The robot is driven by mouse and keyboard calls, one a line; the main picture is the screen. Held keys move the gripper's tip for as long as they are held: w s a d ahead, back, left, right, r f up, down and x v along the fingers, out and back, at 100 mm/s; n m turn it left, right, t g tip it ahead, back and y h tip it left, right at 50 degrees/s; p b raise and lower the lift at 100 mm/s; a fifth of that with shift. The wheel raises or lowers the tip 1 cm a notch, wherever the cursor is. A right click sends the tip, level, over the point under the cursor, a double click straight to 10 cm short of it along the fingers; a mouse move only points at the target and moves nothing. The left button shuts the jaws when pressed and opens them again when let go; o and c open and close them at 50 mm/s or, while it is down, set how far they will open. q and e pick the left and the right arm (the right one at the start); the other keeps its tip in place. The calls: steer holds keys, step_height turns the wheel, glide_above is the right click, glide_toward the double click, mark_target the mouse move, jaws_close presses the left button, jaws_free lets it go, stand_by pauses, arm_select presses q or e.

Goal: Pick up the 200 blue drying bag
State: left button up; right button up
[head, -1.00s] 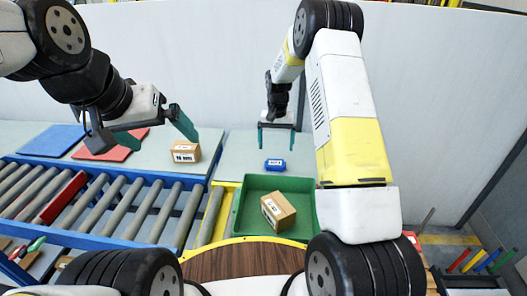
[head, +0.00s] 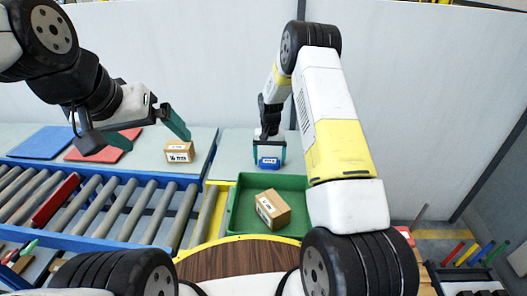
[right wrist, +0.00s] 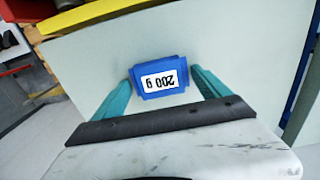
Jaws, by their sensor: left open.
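The blue drying bag (head: 269,162) lies on the grey table behind the green tray. In the right wrist view the bag (right wrist: 160,77) shows a white label reading 200 g, upside down. My right gripper (head: 269,159) is lowered around it, with one teal finger on each side. In the right wrist view the fingertips (right wrist: 161,80) reach the bag's two sides; I cannot tell whether they press on it. My left gripper (head: 158,132) is open and empty, held above the left table near a cardboard box.
A small cardboard box (head: 179,152) stands on the left table beside red (head: 98,148) and blue (head: 40,142) mats. A green tray (head: 237,212) holds another cardboard box (head: 272,209). A roller conveyor (head: 120,210) runs at front left. A wall stands close behind.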

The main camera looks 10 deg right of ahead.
steer(key=shift+r, duration=0.1)
steer(key=c, duration=1.2)
